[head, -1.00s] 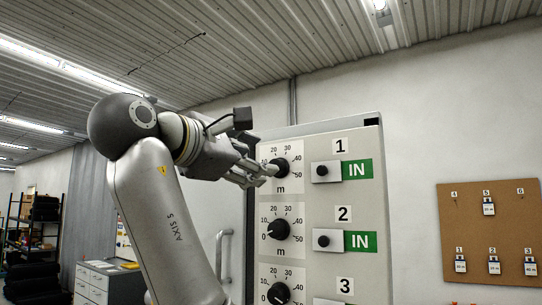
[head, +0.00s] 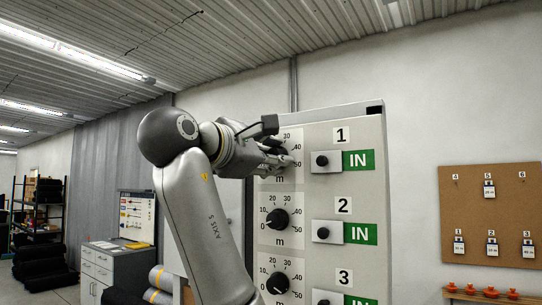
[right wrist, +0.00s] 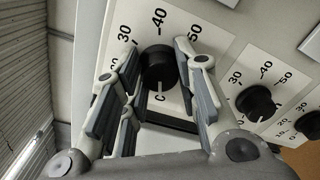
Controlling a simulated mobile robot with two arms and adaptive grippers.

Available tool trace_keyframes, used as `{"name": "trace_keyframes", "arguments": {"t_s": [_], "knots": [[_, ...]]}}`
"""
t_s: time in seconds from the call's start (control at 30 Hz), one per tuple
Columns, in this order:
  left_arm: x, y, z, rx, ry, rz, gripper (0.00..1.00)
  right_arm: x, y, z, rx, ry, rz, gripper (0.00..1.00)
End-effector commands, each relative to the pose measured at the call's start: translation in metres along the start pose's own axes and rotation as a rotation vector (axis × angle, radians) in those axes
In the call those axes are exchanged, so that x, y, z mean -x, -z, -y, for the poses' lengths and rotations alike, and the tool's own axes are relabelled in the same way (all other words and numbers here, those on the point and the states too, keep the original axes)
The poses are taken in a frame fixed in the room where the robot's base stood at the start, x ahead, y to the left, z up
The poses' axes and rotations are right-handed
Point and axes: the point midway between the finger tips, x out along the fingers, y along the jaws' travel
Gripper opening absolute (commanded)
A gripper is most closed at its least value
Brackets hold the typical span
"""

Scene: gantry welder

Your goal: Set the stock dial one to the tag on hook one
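Stock dial one (head: 281,141), a black knob on a white scale plate, is at the top of the grey panel and partly hidden by my right gripper (head: 285,160). In the right wrist view dial one (right wrist: 158,68) sits between the spread fingers of my right gripper (right wrist: 156,58). The fingers are open, with visible gaps to the knob. My left gripper is not in view.
Dial two (head: 277,219) and dial three (head: 277,283) are below on the same panel (head: 372,150). Black buttons with green IN signs (head: 359,160) stand right of the dials. The cork board (head: 510,215) hangs on the right wall. Orange parts (head: 490,292) lie below it.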

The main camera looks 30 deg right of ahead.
Motion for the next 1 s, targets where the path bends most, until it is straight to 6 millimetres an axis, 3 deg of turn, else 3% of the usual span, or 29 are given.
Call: {"name": "trace_keyframes", "arguments": {"t_s": [0.1, 0.47, 1.0], "knots": [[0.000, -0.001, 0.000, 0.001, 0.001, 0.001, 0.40, 0.000, 0.000, 0.000, 0.000, 0.002, 0.000, 0.05], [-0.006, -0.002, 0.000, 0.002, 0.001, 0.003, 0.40, 0.000, 0.001, 0.002, -0.073, 0.002, -0.001, 0.05], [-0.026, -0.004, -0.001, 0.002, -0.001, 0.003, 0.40, 0.000, 0.001, 0.002, -0.530, 0.003, -0.001, 0.05]]}}
